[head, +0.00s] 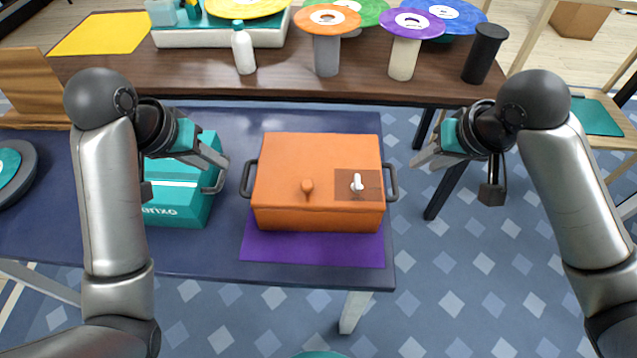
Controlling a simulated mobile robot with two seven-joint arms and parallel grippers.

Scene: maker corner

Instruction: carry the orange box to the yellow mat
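The orange box (285,175) sits on a purple mat (262,252) on the dark blue table, with a dark handle on its left and right sides. The yellow mat (100,34) lies at the far left on the brown table behind. My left gripper (221,178) is left of the box, beside its left handle, its fingers pointing toward it; whether they are apart is unclear. My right gripper (420,161) is to the right of the box, apart from its right handle and off the table edge. It looks empty, and its finger gap is unclear.
A teal box (175,205) stands left of the orange box, partly behind my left arm. The brown table (200,83) holds a white bottle (243,48), a black cup (485,53) and several stands with coloured discs. Open floor lies right of the blue table (300,118).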

